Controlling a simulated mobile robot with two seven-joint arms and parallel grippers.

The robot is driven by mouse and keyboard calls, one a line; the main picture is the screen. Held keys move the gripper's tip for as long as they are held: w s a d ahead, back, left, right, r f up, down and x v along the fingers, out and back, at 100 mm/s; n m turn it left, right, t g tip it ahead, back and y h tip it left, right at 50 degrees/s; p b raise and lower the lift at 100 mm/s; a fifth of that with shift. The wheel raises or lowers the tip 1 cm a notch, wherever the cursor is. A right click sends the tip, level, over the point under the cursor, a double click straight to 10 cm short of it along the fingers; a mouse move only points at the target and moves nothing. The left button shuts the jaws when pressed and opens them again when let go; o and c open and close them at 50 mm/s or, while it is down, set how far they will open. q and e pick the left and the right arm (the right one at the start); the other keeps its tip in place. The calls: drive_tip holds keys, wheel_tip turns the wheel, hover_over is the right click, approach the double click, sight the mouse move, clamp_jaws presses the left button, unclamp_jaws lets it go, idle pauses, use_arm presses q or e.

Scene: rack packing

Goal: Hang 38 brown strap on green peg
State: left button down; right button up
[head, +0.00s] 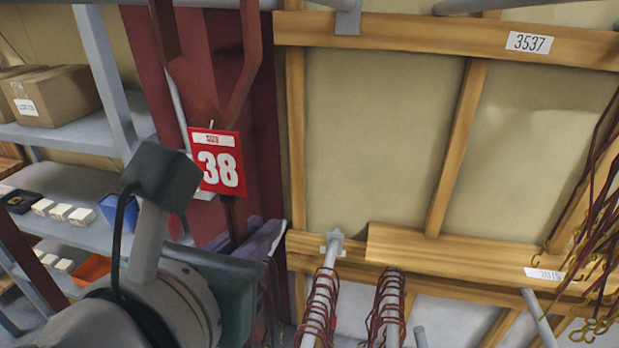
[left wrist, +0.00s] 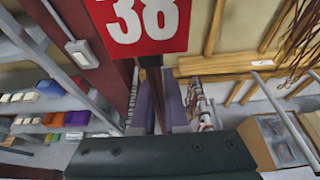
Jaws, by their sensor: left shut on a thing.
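The brown strap (head: 247,72) rises in a forked shape in front of a dark red upright, with the red card marked 38 (head: 217,162) at its middle. My left gripper (head: 246,238) is shut on the strap below the card. The left wrist view shows the strap (left wrist: 156,80) between the two fingers, with the card (left wrist: 138,22) just above. Grey pegs stick out from the wooden rails; the left one (head: 320,290) and its neighbour (head: 388,300) carry dark red straps. I see no peg that is clearly green. My right gripper is not in view.
Wooden rails (head: 445,45) cross a beige wall panel. A bundle of brown straps with yellowish hooks (head: 598,230) hangs at the right. Grey shelves at the left hold a cardboard box (head: 60,97) and small boxes. The panel's middle is clear.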

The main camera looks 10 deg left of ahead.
use_arm(q)
drive_tip(key=c, duration=0.9)
unclamp_jaws()
drive_tip(key=shift+o, duration=0.2)
drive_tip(key=b+v, duration=0.2)
drive_tip(key=v, duration=0.7)
drive_tip(key=s+a+f+n+g+p, duration=0.1)
drive_tip(key=s+a+n+g+p, duration=0.2)
drive_tip(key=n, duration=1.4)
drive_tip(key=s+a+f+n+g+p, duration=0.1)
drive_tip(key=s+a+n+g+p, duration=0.3)
drive_tip(key=n, duration=1.3)
drive_tip(key=s+g+p, duration=0.2)
drive_tip(key=s+g, duration=0.1)
drive_tip(key=shift+f, duration=0.3)
drive_tip(key=shift+a, duration=0.1)
